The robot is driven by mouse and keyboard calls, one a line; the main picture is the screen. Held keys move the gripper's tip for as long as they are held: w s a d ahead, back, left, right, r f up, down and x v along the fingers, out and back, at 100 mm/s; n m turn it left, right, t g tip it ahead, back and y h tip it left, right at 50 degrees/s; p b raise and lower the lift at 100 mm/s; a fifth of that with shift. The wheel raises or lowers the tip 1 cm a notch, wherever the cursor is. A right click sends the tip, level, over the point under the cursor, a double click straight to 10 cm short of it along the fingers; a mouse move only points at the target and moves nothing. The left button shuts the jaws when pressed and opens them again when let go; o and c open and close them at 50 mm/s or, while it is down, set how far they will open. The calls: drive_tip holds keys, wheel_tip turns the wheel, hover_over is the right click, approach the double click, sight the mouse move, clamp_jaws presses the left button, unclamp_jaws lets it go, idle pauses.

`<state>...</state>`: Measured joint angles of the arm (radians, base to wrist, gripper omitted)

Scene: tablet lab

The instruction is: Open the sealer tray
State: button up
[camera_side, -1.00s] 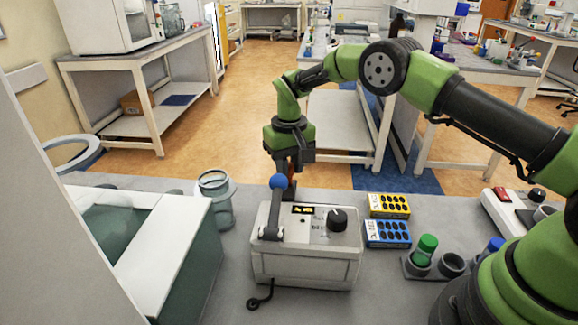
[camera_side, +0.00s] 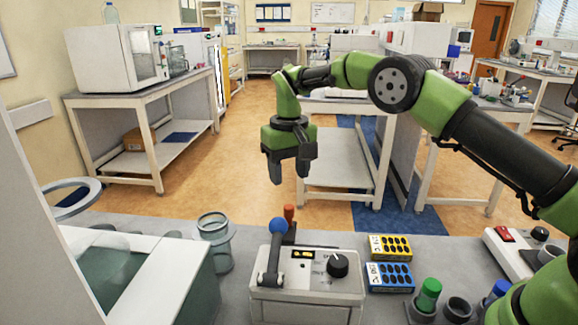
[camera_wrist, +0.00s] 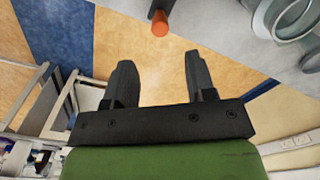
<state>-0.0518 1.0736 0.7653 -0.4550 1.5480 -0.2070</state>
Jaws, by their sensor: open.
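The sealer (camera_side: 306,278) is a pale box on the grey bench, with a small lit display and a black dial on top. The tray itself is not clearly visible.
A round glass-like vessel (camera_side: 214,230) stands left of the sealer, beside a white-topped green box (camera_side: 180,275). Yellow (camera_side: 390,247) and blue (camera_side: 390,277) well racks lie to the right, near a green-capped tube (camera_side: 428,294). The air around my gripper is clear.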

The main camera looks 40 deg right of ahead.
drive_tip(key=shift+r, duration=0.65)
